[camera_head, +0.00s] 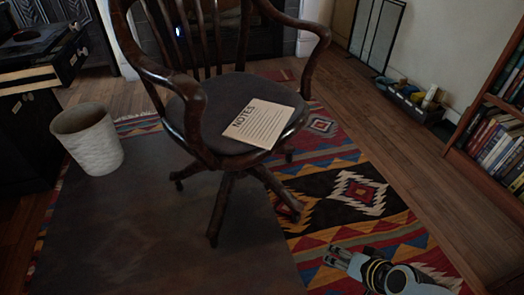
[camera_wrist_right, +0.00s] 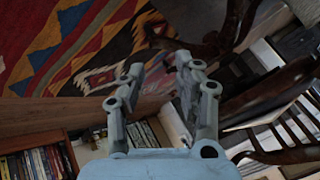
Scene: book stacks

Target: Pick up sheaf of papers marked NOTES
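The sheaf of papers marked NOTES (camera_head: 258,123) lies flat on the dark seat of a wooden armchair (camera_head: 188,118) in the head view. Its heading and printed lines face up. My right gripper (camera_head: 336,258) is low at the bottom right of the head view, over the patterned rug and well apart from the papers. In the right wrist view my right gripper (camera_wrist_right: 160,68) has its two fingers spread with nothing between them. My left gripper is not in view.
A pale wastebasket (camera_head: 88,140) stands left of the chair. A bookshelf (camera_head: 490,140) is at the right, with a low box of items (camera_head: 412,99) by the wall. The chair's curved arms flank the seat. The rug (camera_head: 350,190) between chair and gripper is clear.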

